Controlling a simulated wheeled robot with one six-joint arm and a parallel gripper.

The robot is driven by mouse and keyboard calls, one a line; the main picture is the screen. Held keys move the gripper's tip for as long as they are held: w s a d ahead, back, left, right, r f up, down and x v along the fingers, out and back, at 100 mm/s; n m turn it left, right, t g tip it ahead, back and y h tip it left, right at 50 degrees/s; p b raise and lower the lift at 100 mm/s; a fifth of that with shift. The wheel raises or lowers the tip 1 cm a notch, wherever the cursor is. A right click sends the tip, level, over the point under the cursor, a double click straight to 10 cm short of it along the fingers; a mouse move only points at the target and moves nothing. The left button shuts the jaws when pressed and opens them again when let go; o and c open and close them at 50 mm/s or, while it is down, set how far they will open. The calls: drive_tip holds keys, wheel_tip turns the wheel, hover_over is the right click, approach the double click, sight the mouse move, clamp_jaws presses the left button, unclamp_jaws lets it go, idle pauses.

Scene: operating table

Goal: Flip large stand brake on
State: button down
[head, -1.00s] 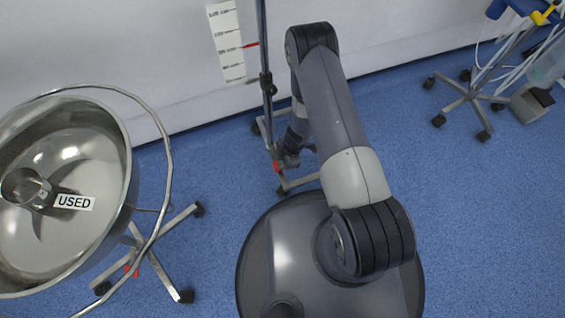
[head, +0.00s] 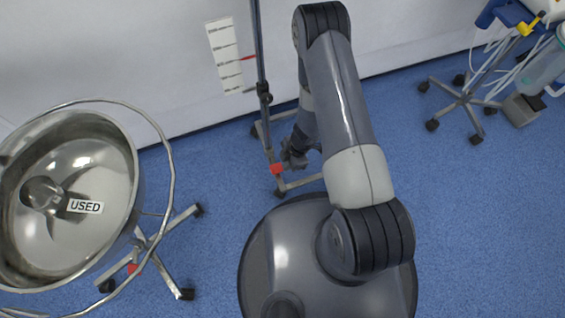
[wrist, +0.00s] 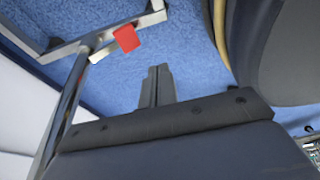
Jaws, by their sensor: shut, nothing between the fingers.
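A tall stand with a thin upright pole (head: 262,70) stands against the wall on a castored base. A red brake tab (head: 277,169) sits low on it, and the tab also shows in the wrist view (wrist: 127,38) beside the metal base frame. My gripper (head: 292,161) is low, just right of the tab and apart from it. In the wrist view my fingers (wrist: 157,72) are shut and empty, pointing over bare blue floor, below and right of the tab. The tab's exact tilt is hard to tell.
A steel basin (head: 125,150) labelled USED is on a wheeled stand at the left, with its own red tab (head: 132,268). Another wheeled stand (head: 465,97) with tubes is at the upper right. Blue floor (head: 470,230) is clear at the right.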

drive_tip(key=r, duration=0.1)
drive_tip(key=d+r, duration=0.1)
drive_tip(key=s+r, duration=0.1)
drive_tip(key=shift+s+d+r+p, duration=0.1)
drive_tip(key=shift+d+r+p, duration=0.05)
drive_tip(key=shift+d+p, duration=0.15)
drive_tip(key=shift+a, duration=0.1)
idle(0.3)
drive_tip(key=b, duration=0.6)
hover_over(279, 164)
drive_tip(key=s, duration=0.3)
wheel_tip(279, 164, down, 11)
drive_tip(key=shift+w+a+f, duration=0.1)
drive_tip(key=shift+w+r, duration=0.2)
drive_tip(key=shift+w, duration=0.05)
drive_tip(key=shift+w+a+r, duration=0.1)
drive_tip(key=shift+w+r, duration=0.05)
drive_tip(key=shift+r, duration=0.7)
drive_tip(key=shift+f, duration=0.1)
